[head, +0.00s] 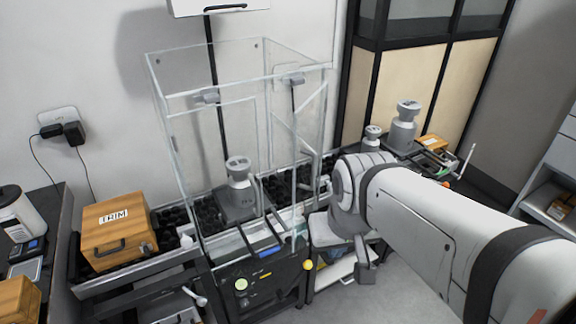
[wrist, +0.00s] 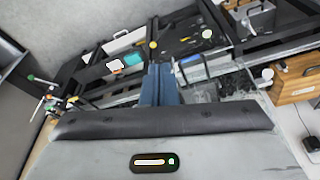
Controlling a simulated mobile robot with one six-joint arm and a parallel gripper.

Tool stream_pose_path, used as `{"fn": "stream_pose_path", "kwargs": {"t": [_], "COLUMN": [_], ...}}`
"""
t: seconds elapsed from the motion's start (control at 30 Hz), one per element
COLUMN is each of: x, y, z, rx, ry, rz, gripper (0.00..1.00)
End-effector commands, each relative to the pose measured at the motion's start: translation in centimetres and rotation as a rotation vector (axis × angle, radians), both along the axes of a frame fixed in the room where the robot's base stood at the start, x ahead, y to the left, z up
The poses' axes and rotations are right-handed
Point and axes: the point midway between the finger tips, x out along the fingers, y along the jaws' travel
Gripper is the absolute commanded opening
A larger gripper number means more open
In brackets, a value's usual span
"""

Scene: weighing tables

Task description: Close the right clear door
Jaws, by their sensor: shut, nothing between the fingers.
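A tall clear-walled enclosure (head: 215,150) stands on the bench in the head view, around a grey metal weight (head: 239,183). The right clear door (head: 311,125) shows as a thin-framed pane at its right side, with slanting edges. Its exact angle is hard to tell through the overlapping panes. My gripper (wrist: 158,72) is shut and empty; its blue fingers stand together in the wrist view, with clear panes close to their right. In the head view my gripper is low beside the enclosure's right front corner, its fingertips hard to make out.
A wooden TRIM box (head: 115,230) stands left of the enclosure. More weights (head: 403,125) and a small wooden box (head: 431,143) stand on the bench behind my arm. A dark panel with knobs (head: 262,285) is below the enclosure.

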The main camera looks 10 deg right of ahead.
Motion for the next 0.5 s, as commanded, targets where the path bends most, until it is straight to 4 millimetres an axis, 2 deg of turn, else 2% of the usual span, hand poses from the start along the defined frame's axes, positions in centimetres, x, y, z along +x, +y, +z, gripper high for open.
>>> {"fn": "stream_pose_path", "kwargs": {"t": [0.33,0.5], "x": [0.0,-0.1], "y": [0.0,0.7], "z": [-0.3,-2.9], "rx": [0.013,0.135], "ry": [0.016,0.163], "rz": [-0.016,-0.165], "gripper": [0.0,0.0]}}
